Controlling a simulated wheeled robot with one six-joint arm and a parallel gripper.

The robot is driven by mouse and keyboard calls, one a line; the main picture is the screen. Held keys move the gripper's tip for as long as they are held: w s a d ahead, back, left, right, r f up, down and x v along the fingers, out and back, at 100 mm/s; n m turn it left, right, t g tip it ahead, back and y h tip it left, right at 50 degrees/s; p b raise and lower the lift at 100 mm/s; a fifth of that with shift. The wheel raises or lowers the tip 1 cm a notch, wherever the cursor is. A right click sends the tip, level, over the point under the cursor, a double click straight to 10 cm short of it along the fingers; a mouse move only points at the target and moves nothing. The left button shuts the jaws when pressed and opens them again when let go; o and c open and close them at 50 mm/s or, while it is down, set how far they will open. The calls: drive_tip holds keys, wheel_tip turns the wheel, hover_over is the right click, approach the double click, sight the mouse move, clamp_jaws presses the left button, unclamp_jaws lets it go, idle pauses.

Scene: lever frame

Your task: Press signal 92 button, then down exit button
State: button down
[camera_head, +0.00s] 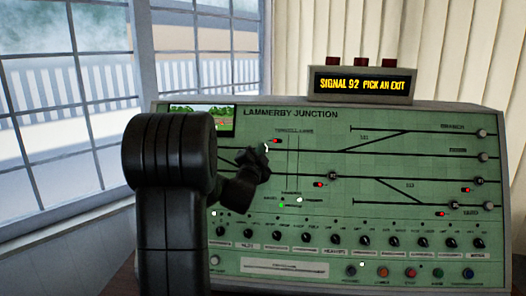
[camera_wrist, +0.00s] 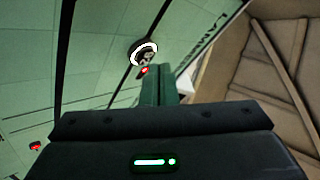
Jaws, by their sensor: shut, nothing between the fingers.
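The green signal panel (camera_head: 300,225) is headed LAMMERBY JUNCTION. Its display (camera_head: 362,85) reads SIGNAL 92 PICK AN EXIT. A round button with a lit white ring (camera_wrist: 143,52) is just beyond my gripper's fingertips in the wrist view, with a red light below it; in the head view, my gripper (camera_head: 264,152) mostly hides it. My gripper is shut and empty, close to the panel; contact cannot be told. Round buttons at the right line ends include an upper one (camera_head: 482,133), a second (camera_head: 482,156), a third (camera_head: 480,181) and a lower one (camera_head: 481,205). Their small labels are hard to read.
A row of black knobs (camera_head: 365,240) crosses the lower panel. Coloured buttons, one of them red (camera_head: 410,272), line the bottom edge. Three red lamps top the display box. My arm hides part of the left panel. A window (camera_head: 60,110) is at left.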

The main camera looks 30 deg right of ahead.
drive_tip(key=shift+s+a+r, duration=0.1)
drive_tip(key=shift+s, duration=0.1)
drive_tip(key=s+a+r, duration=0.1)
drive_tip(key=s, duration=0.1)
drive_tip(key=s+a+r+b, duration=0.1)
drive_tip(key=shift+s+a+r, duration=0.2)
drive_tip(key=shift+s, duration=0.15)
idle(0.3)
idle(2.2)
